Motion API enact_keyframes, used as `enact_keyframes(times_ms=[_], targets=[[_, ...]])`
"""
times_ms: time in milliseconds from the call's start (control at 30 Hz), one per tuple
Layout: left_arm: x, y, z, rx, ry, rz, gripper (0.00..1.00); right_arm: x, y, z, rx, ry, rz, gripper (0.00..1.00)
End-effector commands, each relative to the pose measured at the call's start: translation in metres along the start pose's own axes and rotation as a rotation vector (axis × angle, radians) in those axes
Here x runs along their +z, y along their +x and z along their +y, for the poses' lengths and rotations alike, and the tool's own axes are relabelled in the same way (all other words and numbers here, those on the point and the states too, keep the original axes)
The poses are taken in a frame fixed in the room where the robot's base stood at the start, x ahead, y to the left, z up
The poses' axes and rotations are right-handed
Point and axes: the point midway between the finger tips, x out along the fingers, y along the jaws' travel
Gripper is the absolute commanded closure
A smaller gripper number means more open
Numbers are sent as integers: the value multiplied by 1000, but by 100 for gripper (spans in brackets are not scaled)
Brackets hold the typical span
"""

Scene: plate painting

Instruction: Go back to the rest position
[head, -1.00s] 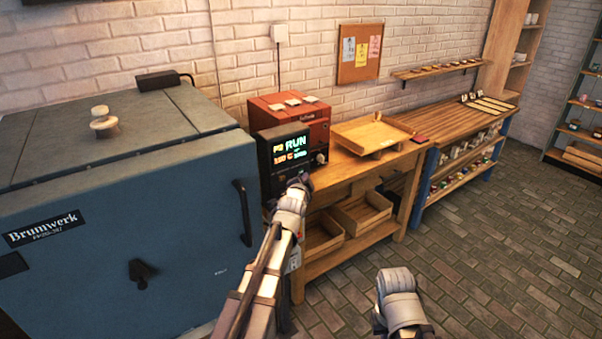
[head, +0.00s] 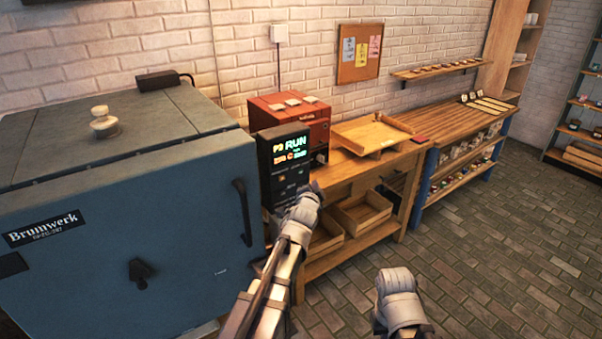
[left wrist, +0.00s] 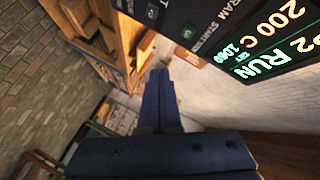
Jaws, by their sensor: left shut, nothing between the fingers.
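My left gripper (head: 317,188) stands in front of the kiln's dark control box (head: 284,165), just below and right of its lit display. It is shut and empty. In the left wrist view, its two dark fingers (left wrist: 159,85) lie together. The control box (left wrist: 225,30) also shows there, its display reading "RUN" and "200 C", with buttons beside it and a visible gap from the fingers. Part of my right arm shows at the bottom of the head view; its fingers cannot be seen.
The blue kiln (head: 120,200) fills the left, its door handle (head: 243,212) sticking out near my left arm. A wooden workbench (head: 350,170) carries a red box (head: 290,118) and a wooden tray (head: 372,133); crates (head: 362,212) sit below. The brick floor (head: 480,250) at right is clear.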

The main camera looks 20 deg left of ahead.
Motion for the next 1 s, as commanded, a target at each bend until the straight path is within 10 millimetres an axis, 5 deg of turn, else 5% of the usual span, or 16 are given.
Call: enact_keyframes(times_ms=[400, 567, 667, 800, 1000], targets=[[0, -1, 3, 9, -6, -6, 100, 0, 0, 0, 0, 0, 0, 100], [2, -23, 48, 138, -98, -101, 100, 0, 0, 0, 0, 0, 0, 100], [7, -57, 102, 293, -200, -238, 100, 0, 0, 0, 0, 0, 0, 100], [16, -125, 177, 513, -321, -477, 100, 0, 0, 0, 0, 0, 0, 100], [27, -230, 243, 732, -392, -807, 100, 0, 0, 0, 0, 0, 0, 100]])
